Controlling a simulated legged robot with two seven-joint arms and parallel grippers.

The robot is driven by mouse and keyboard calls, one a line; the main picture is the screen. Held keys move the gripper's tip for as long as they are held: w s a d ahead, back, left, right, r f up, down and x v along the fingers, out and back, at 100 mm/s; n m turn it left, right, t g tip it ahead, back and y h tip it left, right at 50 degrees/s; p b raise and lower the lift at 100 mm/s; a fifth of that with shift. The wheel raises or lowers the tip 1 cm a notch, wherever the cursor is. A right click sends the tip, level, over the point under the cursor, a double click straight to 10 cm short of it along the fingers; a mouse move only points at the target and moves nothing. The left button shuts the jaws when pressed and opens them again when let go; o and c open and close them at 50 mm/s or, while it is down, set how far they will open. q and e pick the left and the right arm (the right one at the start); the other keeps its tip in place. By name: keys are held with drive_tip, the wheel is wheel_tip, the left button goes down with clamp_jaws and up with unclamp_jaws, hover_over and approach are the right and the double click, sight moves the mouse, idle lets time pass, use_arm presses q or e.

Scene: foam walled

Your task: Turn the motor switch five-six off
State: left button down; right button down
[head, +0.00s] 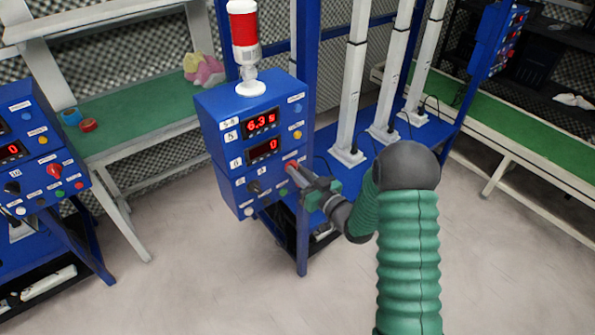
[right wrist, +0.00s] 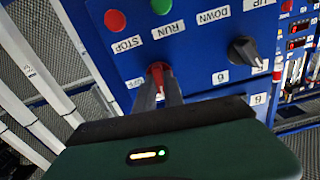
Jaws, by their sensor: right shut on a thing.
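The blue control box (head: 225,107) stands in the middle of the head view, with red displays reading about 6.35 and 0. On its front, the red motor switch (right wrist: 157,69) shows in the right wrist view between my fingertips, beside a small label that seems to read OFF. My right gripper (head: 291,168) reaches the lower right of the front face from the right. In the right wrist view its two dark fingers (right wrist: 164,85) are shut on the red switch and hide part of it. The switch's exact angle is hard to tell. My left gripper is not in view.
Near the switch are a black knob (right wrist: 243,50), a green RUN button (right wrist: 162,6) and a red STOP button (right wrist: 115,21). A red-and-white beacon (head: 245,35) tops the box. Another blue panel (head: 45,150) stands left. White posts (head: 355,80) rise behind my right arm.

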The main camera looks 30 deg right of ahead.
drive_tip(key=shift+s+d+f+m+p, duration=0.1)
drive_tip(key=shift+m+p, duration=1.25)
drive_tip(key=shift+m, duration=1.5)
drive_tip(key=shift+w+d+f+m+p, duration=0.15)
drive_tip(key=shift+m+p, duration=1.25)
drive_tip(key=shift+m, duration=1.4)
drive_tip(key=shift+s+a+f+m+p, duration=0.15)
drive_tip(key=shift+m+p, duration=1.2)
drive_tip(key=shift+m, duration=1.5)
drive_tip(key=shift+d, duration=0.1)
drive_tip(key=c, duration=1.6)
unclamp_jaws()
drive_tip(key=shift+o, duration=0.8)
drive_tip(key=shift+d, duration=0.15)
